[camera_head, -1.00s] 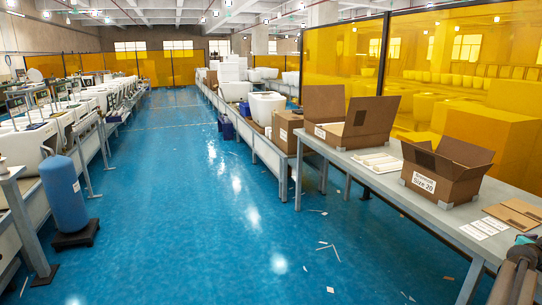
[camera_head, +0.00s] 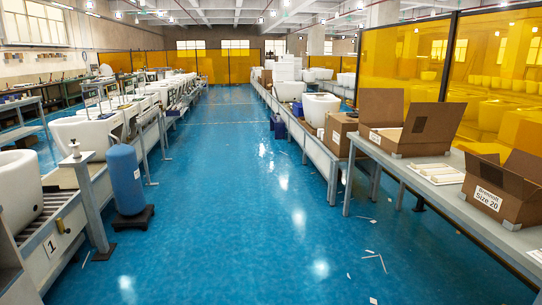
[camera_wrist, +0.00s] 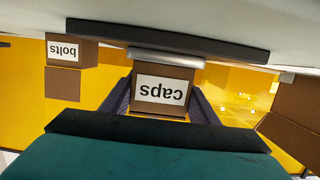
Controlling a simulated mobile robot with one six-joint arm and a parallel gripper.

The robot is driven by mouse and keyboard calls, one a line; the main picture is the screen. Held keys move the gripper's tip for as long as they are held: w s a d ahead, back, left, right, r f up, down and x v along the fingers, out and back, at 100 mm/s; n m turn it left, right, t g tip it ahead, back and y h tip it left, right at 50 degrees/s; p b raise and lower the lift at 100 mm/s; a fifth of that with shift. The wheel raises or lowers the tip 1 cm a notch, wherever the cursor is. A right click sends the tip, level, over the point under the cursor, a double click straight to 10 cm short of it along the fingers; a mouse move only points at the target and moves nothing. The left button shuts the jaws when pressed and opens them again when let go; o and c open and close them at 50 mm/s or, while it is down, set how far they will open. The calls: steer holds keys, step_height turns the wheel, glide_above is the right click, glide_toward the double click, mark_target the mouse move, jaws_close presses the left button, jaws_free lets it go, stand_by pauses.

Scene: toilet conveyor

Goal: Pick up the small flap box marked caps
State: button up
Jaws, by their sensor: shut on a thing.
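The small brown flap box marked caps (camera_wrist: 161,91) shows in the middle of the wrist view, its white label upside down. My gripper (camera_wrist: 163,98) is shut on it, with dark fingers along its left and right sides. Part of the box is hidden behind a grey bar at its top edge in the picture. The head view shows neither my gripper nor the caps box.
A box marked bolts (camera_wrist: 63,51) is at upper left in the wrist view. In the head view, an open Size 20 box (camera_head: 497,190), white pieces (camera_head: 436,174) and another open carton (camera_head: 410,125) stand on the right-hand table. A blue tank (camera_head: 124,180) stands left.

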steer(key=shift+r+p, duration=1)
steer(key=shift+r, duration=2.15)
steer(key=shift+s, duration=0.15)
steer(key=s+p, duration=0.2)
steer(key=s, duration=0.6)
steer(key=shift+s, duration=0.35)
